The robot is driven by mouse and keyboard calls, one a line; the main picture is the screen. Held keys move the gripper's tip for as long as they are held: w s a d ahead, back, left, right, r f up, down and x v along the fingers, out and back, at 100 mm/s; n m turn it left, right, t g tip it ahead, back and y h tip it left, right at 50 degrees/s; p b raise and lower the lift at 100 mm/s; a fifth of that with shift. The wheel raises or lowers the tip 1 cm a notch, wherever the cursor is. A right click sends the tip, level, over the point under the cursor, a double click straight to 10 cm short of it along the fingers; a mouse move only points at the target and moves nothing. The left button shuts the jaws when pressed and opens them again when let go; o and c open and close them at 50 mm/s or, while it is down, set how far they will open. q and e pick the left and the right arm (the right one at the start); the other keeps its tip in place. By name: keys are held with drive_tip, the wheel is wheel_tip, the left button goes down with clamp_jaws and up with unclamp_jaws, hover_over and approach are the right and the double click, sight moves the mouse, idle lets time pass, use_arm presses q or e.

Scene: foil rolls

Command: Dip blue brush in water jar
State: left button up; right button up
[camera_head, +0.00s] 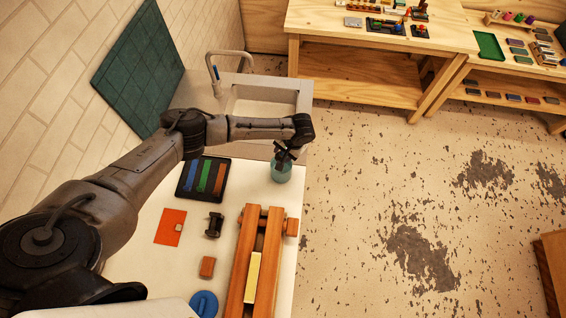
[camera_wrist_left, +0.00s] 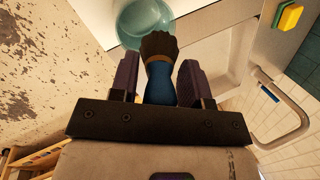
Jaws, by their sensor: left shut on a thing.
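The blue brush (camera_wrist_left: 160,85) has a blue handle and a dark bristle head that points away from me in the left wrist view. My left gripper (camera_wrist_left: 157,76) is shut on its handle, with a dark finger on each side. The pale teal water jar (camera_wrist_left: 130,28) lies just beyond the bristles, which overlap its near rim in that view. In the head view my left gripper (camera_head: 285,152) is right above the jar (camera_head: 281,173), at the counter's right edge. I cannot tell whether the bristles are inside the jar. My right gripper is out of view.
A black tray (camera_head: 181,194) with blue, green and brown strips lies left of the jar. An orange sheet (camera_head: 171,227) and a wooden clamp-like frame (camera_head: 272,245) are nearer. A sink (camera_head: 262,105) with a faucet (camera_head: 213,70) is behind. Open floor lies to the right.

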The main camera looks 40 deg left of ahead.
use_arm(q)
drive_tip(key=shift+r, duration=0.1)
wheel_tip(320, 180, up, 2)
drive_tip(key=p, duration=0.3)
drive_tip(key=shift+r, duration=0.9)
